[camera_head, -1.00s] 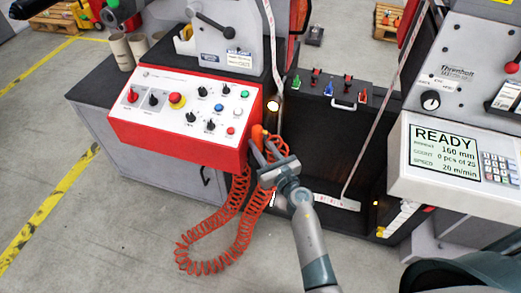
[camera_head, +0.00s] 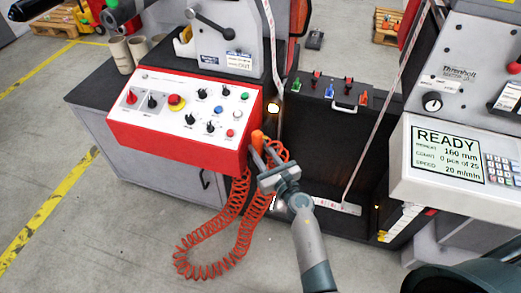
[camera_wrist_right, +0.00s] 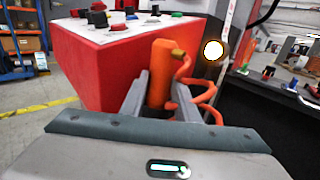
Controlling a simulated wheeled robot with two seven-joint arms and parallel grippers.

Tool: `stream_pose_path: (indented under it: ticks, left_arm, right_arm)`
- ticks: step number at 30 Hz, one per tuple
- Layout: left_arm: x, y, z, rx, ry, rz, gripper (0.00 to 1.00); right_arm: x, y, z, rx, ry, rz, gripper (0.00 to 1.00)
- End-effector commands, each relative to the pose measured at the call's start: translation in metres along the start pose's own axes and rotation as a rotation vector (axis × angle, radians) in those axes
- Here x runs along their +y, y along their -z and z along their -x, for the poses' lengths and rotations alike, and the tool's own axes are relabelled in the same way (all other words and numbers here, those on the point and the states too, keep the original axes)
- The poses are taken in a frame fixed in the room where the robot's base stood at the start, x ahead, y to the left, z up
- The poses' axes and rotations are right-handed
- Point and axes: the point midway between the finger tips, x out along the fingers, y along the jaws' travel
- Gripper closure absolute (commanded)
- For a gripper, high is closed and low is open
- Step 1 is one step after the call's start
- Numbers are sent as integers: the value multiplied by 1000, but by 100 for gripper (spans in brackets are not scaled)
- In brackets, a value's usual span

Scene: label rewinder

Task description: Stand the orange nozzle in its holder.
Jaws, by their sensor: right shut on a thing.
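The orange nozzle (camera_head: 256,138) is upright between the fingers of my right gripper (camera_head: 266,158), beside the right end of the red control box. In the right wrist view the nozzle (camera_wrist_right: 161,72) stands between the two fingers of the right gripper (camera_wrist_right: 160,100), with a brass-coloured fitting near its top and the orange hose beside it. The coiled orange hose (camera_head: 215,268) hangs in a loop toward the floor. I cannot make out the holder; the nozzle's lower end is hidden by the gripper. My left gripper does not show clearly.
The red control box (camera_head: 180,143) with knobs and buttons is close left of the nozzle; it also fills the left of the right wrist view (camera_wrist_right: 90,65). A black panel (camera_head: 320,150) stands to the right. The grey READY console (camera_head: 450,160) is further right.

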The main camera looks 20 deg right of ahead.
Motion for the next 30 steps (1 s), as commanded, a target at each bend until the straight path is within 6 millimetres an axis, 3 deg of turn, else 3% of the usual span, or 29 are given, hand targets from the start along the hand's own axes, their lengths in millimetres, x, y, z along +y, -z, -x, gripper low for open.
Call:
stream_pose_path:
  ticks: [1, 2, 3, 15, 19, 23, 30]
  left_arm:
    - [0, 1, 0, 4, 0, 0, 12]
    - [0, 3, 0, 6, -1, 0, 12]
    - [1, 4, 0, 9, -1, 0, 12]
    - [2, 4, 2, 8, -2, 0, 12]
    - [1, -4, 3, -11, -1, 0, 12]
    - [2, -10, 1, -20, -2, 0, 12]
    - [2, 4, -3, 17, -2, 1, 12]
  right_arm:
    - [0, 0, 0, -1, 0, 0, 99]
    - [0, 1, 0, 0, 0, 0, 67]
    - [0, 0, 0, 0, 0, 0, 64]
    - [0, -1, 0, 0, 0, 0, 64]
    - [0, -3, 1, 1, 0, 0, 64]
    - [0, -1, 18, 2, 0, 2, 64]
    - [0, 0, 59, 2, 0, 2, 64]
